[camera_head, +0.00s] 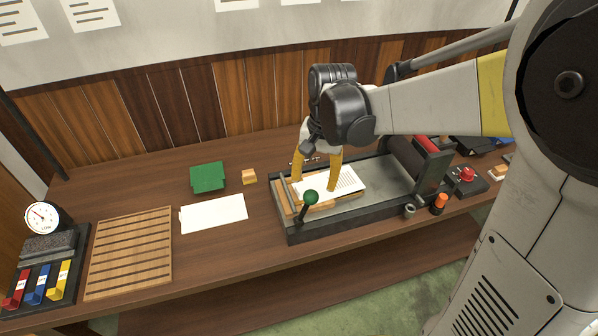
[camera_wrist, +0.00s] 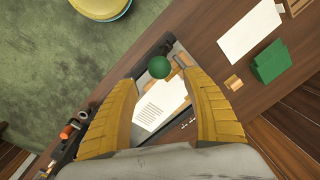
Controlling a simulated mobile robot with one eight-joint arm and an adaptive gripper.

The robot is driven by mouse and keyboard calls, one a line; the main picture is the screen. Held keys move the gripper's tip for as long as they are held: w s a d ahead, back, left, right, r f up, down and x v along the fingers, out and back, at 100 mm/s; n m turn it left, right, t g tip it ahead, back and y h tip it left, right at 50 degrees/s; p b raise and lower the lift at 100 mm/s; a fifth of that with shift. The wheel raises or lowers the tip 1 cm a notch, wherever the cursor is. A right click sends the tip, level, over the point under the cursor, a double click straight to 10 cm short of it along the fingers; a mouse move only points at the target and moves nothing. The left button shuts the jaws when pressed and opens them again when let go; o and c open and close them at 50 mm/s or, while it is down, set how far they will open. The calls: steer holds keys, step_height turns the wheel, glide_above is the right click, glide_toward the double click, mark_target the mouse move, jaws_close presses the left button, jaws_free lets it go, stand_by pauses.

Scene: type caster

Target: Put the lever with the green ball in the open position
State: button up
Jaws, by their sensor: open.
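The lever with the green ball (camera_head: 311,197) stands at the front left of the grey machine (camera_head: 375,208). Its dark stem leans a little, with the ball at the top. In the wrist view the green ball (camera_wrist: 159,67) shows just beyond and between the fingertips, apart from them. My gripper (camera_head: 315,187) has yellow fingers, is open and empty, and hangs over the machine's left end, behind the ball. A printed white sheet (camera_head: 345,183) lies on the machine under the fingers; it also shows in the wrist view (camera_wrist: 160,103).
Left of the machine lie a blank paper (camera_head: 213,213), a green block (camera_head: 207,177) and a small orange block (camera_head: 249,177). A slatted wooden rack (camera_head: 130,250) and a gauge (camera_head: 43,217) stand farther left. A red button (camera_head: 467,174) is at the right. The table's front strip is clear.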

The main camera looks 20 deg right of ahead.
mark_target(312, 191)
steer(key=f, duration=0.2)
steer(key=f+b, duration=0.1)
steer(key=f, duration=0.3)
steer(key=shift+w+a+f+b, duration=0.2)
steer(key=shift+a+f+b, duration=0.05)
steer(key=shift+f+b, duration=0.15)
steer(key=shift+c, duration=0.5)
jaws_close()
